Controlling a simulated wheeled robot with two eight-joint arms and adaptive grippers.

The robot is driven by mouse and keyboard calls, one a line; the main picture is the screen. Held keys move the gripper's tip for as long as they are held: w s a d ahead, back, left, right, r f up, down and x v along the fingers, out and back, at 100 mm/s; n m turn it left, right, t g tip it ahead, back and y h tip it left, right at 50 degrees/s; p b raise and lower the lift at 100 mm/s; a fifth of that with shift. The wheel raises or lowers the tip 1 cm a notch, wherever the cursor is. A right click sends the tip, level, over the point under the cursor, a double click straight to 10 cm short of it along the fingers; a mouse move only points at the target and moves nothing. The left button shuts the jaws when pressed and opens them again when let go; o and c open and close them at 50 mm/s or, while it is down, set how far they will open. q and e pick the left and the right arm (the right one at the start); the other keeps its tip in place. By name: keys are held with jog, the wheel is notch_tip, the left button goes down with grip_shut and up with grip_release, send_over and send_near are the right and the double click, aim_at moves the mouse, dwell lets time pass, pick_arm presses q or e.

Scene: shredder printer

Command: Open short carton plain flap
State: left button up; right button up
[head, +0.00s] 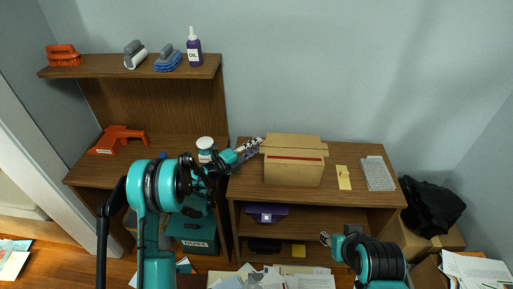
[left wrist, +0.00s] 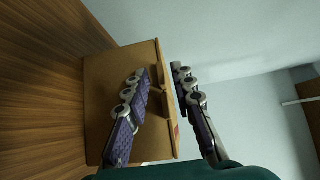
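The brown carton (head: 292,174) stands on the right desk, with a red strip across its upper front. Its top flaps (head: 292,141) show as tan panels; how far each is raised is hard to tell. My left gripper (head: 261,144) is at the carton's upper left edge. In the left wrist view my left gripper (left wrist: 160,78) is open, one finger in front of the carton's side (left wrist: 103,90) and the other beyond its edge. A flap edge shows between the fingers; contact cannot be told. My right gripper (head: 325,239) is low in front of the desk, away from the carton; its opening is too small to judge.
A yellow note (head: 343,178) and a light grey keyboard-like item (head: 377,173) lie right of the carton. A white-lidded jar (head: 205,144) stands left, near my left arm. Papers (head: 275,279) cover the floor in front.

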pick_arm(q)
jog(key=shift+w+d, duration=0.25)
grip_shut()
jog(key=shift+r, duration=0.2)
